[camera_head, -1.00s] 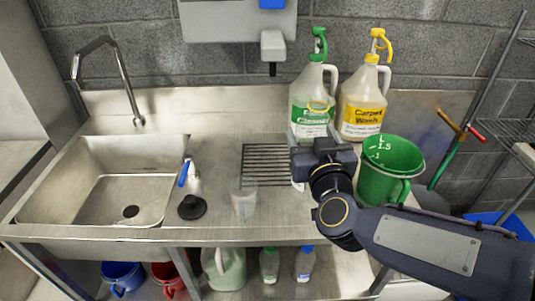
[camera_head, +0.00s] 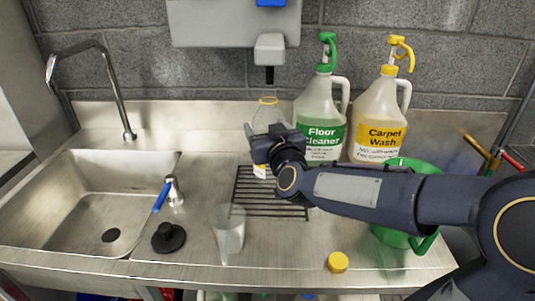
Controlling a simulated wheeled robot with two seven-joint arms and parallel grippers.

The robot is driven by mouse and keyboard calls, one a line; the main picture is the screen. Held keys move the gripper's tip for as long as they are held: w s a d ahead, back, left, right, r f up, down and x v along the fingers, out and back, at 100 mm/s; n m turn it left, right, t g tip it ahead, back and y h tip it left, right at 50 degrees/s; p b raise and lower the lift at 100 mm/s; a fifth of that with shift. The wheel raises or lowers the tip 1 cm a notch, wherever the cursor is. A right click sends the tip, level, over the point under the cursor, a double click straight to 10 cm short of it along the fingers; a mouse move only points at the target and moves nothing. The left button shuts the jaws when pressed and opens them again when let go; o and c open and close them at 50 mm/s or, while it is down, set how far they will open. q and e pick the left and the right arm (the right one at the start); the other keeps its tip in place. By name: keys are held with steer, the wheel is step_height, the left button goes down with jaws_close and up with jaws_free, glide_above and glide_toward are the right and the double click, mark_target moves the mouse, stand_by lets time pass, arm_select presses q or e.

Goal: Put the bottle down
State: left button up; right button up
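A clear bottle (camera_head: 266,110) with a yellow ring at its open neck is upright at the back of the drain grille. My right gripper (camera_head: 262,138) is at its middle, with one finger along its left side, and appears shut on it. The gripper hides much of the bottle. Its base (camera_head: 261,171) shows below, over the back left of the grille; I cannot tell whether it touches. My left gripper is not in view.
Floor Cleaner (camera_head: 320,110) and Carpet Wash (camera_head: 380,115) jugs stand behind my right arm. A clear cup (camera_head: 229,232), black plug (camera_head: 168,238), yellow cap (camera_head: 338,262) and green jug (camera_head: 407,163) are on the counter. The sink (camera_head: 75,205) is at left.

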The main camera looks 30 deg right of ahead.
steer(key=shift+w+d+f+b, duration=0.25)
steer(key=shift+w+f, duration=0.05)
steer(key=shift+f, duration=0.65)
steer(key=shift+w+d+f+b, duration=0.2)
steer(key=shift+w+f+b, duration=0.1)
steer(key=shift+f, duration=0.6)
steer(key=shift+w+d+f+b, duration=0.2)
steer(key=shift+w+d+f, duration=0.1)
steer(key=shift+f, duration=0.65)
steer(key=shift+a, duration=0.1)
steer(key=shift+f, duration=0.2)
steer(key=o, duration=1.1)
steer(key=shift+r, duration=0.1)
